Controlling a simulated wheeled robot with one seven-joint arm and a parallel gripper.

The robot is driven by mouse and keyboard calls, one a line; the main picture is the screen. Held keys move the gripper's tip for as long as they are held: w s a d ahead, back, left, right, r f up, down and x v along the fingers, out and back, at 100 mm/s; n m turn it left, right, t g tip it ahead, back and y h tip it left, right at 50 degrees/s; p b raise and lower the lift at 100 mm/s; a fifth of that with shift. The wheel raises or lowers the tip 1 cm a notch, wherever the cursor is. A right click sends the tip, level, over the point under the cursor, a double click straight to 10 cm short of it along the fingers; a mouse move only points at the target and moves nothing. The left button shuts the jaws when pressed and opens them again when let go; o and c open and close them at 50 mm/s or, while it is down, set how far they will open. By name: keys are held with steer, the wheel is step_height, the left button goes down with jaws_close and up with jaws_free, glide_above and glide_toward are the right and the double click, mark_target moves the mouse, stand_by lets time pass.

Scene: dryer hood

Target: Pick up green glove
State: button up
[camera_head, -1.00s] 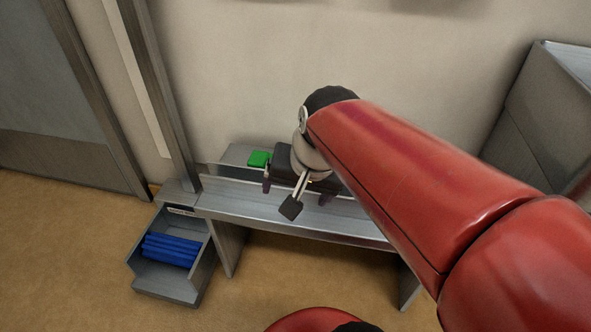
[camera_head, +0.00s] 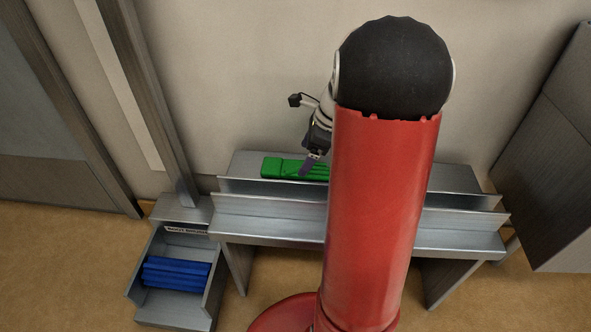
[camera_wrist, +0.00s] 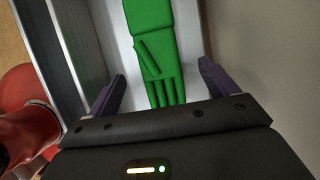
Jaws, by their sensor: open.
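The green glove (camera_head: 283,168) lies flat on the back shelf of the metal bench, against the wall side. In the wrist view the green glove (camera_wrist: 152,45) shows its cuff at the top and its fingers pointing toward my gripper. My gripper (camera_wrist: 155,85) is open, with one purple finger on each side of the glove's fingers and nothing held. In the head view my gripper (camera_head: 308,165) is over the glove's right part. My arm hides some of the bench there. I cannot tell how high the fingers are above the shelf.
The metal bench (camera_head: 270,228) has a raised lip (camera_head: 270,190) in front of the back shelf. The wall (camera_head: 250,80) is close behind. A grey bin (camera_head: 180,308) with several blue items (camera_head: 176,272) stands at the left, beside a metal post (camera_head: 150,110). A grey cabinet (camera_head: 545,170) stands at the right.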

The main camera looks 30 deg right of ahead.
mark_target(299, 166)
steer(key=x, duration=0.4)
steer(key=shift+s+b, duration=0.1)
steer(key=shift+b, duration=0.2)
steer(key=shift+r, duration=0.1)
steer(key=c, duration=1.1)
